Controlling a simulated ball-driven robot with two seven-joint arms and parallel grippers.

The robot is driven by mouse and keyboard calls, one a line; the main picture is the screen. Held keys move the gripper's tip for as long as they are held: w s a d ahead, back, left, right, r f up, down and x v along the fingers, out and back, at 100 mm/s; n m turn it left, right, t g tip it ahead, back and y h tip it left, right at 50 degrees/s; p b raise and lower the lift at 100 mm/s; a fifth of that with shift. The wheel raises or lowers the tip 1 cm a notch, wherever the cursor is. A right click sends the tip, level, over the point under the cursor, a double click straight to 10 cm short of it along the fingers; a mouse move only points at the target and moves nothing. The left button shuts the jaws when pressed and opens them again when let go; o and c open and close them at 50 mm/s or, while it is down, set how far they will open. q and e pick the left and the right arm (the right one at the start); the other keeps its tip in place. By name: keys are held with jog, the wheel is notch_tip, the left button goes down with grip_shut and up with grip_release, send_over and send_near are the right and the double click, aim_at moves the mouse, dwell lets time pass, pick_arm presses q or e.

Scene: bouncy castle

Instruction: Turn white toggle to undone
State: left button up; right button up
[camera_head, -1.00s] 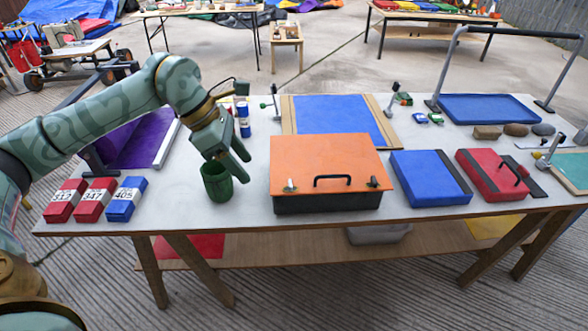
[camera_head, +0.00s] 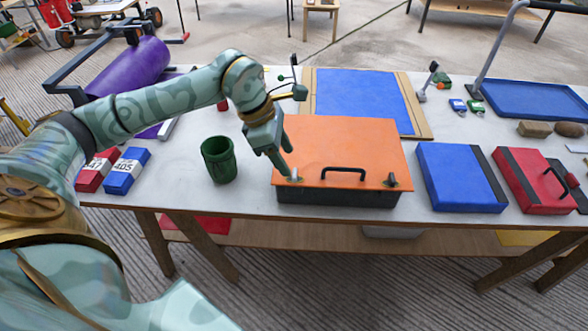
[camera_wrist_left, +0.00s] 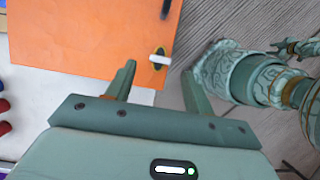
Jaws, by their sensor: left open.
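The white toggle (camera_head: 295,175) sits at the front left corner of the orange lid (camera_head: 340,145) of a dark box. In the left wrist view the white toggle (camera_wrist_left: 160,59) is a short pale bar on an olive oval base. My left gripper (camera_head: 284,170) points down at that corner. In the left wrist view its open fingers (camera_wrist_left: 159,72) are empty, one to each side of the toggle in the picture. I cannot tell whether they touch it. My right gripper cannot be made out; patterned parts of my own body show at the right of the wrist view.
A black handle (camera_head: 343,173) and a second, dark toggle (camera_head: 391,181) are on the lid's front. A green cup (camera_head: 219,160) stands left of the box. A blue case (camera_head: 455,178) stands right of it.

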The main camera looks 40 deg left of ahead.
aim_at(294, 172)
pick_arm(q)
jog(key=x, duration=0.5)
jog(key=shift+b, duration=0.35)
jog(key=shift+r, duration=0.1)
jog(key=c, duration=1)
